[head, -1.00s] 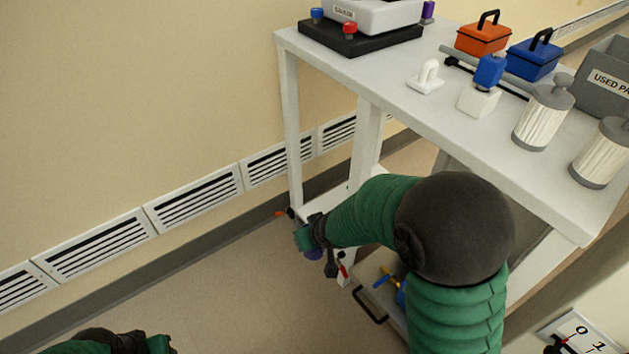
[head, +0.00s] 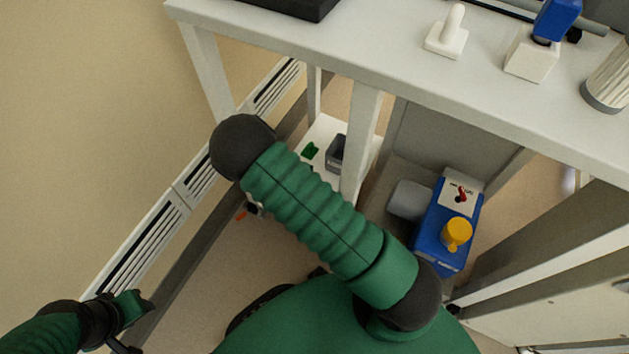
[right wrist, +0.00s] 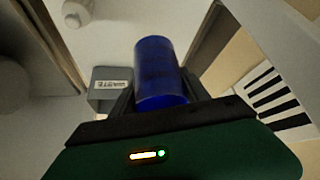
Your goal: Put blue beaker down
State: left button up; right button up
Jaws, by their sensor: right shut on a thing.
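The blue beaker (right wrist: 160,75) stands out in the middle of the right wrist view. My right gripper (right wrist: 158,98) is shut on it, with one dark finger on each side. Its lower end is hidden by the gripper body. In the head view my right upper arm hides the right gripper and the beaker. My left gripper (head: 128,312) is at the lower left of the head view, away from the bench; its fingers are too unclear to tell open from shut.
A white bench (head: 400,75) spans the top. Its lower shelf (head: 325,132) bears a small grey bin (head: 337,153) and a green item (head: 310,150). A grey box marked WASTE (right wrist: 111,86) is beside the beaker in the wrist view.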

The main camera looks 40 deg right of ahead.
notch_tip(320, 180, down, 10)
jog(key=b, duration=0.6)
jog(key=shift+a, duration=0.1)
jog(key=shift+r, duration=0.1)
jog(key=shift+c, duration=0.6)
jog(key=o, duration=1.4)
jog(key=shift+o, duration=0.2)
jog(key=shift+r+p, duration=0.2)
jog(key=shift+p, duration=0.1)
jog(key=s+a+r+n+y+p, duration=0.1)
jog(key=s+a+r+n+p, duration=0.1)
jog(key=r, duration=0.8)
jog(key=s+a+r+n+g+y+p, duration=0.1)
jog(key=s+a+r+n, duration=0.3)
jog(key=s+r, duration=0.5)
jog(key=s+a+r+n+g+y+p, duration=0.1)
jog(key=s+a+r, duration=0.4)
jog(key=r, duration=0.5)
jog(key=a+n+y+p, duration=0.1)
jog(key=n+p, duration=0.1)
jog(key=shift+s+a+r+y+p, duration=0.15)
jog(key=shift+a+r+y+p, duration=0.15)
